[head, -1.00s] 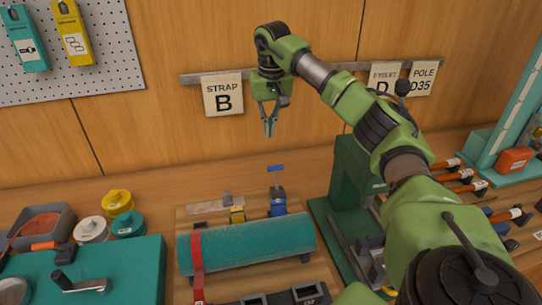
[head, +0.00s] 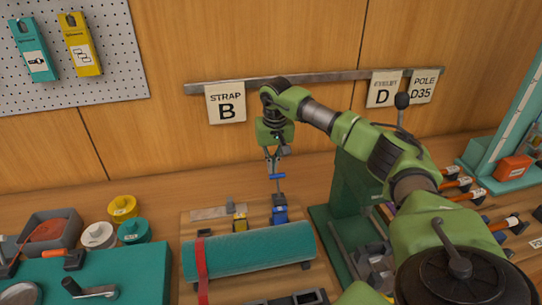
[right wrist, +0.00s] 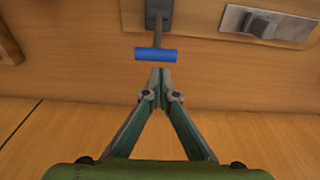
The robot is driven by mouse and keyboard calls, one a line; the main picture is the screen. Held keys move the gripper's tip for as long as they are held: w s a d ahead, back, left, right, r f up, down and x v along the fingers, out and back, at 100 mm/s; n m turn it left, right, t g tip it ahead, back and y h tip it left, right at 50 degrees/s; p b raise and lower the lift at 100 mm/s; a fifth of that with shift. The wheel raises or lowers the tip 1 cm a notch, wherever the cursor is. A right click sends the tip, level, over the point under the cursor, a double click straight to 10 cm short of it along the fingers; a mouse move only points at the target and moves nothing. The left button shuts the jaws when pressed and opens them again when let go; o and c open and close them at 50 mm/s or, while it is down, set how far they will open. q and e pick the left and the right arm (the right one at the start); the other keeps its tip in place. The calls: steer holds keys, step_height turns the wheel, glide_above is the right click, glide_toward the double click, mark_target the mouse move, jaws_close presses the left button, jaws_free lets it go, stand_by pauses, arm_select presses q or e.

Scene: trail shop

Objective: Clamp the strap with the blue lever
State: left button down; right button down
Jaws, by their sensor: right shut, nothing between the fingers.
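The blue lever stands upright on its blue clamp (head: 280,214), with its blue cross handle (head: 277,177) on top, on the wooden board behind the teal roll (head: 250,250). A red strap (head: 201,260) runs over the roll's left end. My right gripper (head: 276,169) points down with its fingers closed and empty, its tips right at the lever handle. In the right wrist view the blue handle (right wrist: 155,55) lies just beyond the closed fingertips (right wrist: 160,72); I cannot tell whether they touch. My left gripper is out of view.
A yellow clamp (head: 239,222) stands left of the blue one, beside a metal plate (head: 212,212). A dark green machine (head: 355,185) rises close on the right. The wall holds a "STRAP B" card (head: 226,104).

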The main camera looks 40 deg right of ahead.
steer(key=shift+s+a+r, duration=0.15)
steer(key=shift+s+a, duration=0.15)
steer(key=shift+s, duration=0.25)
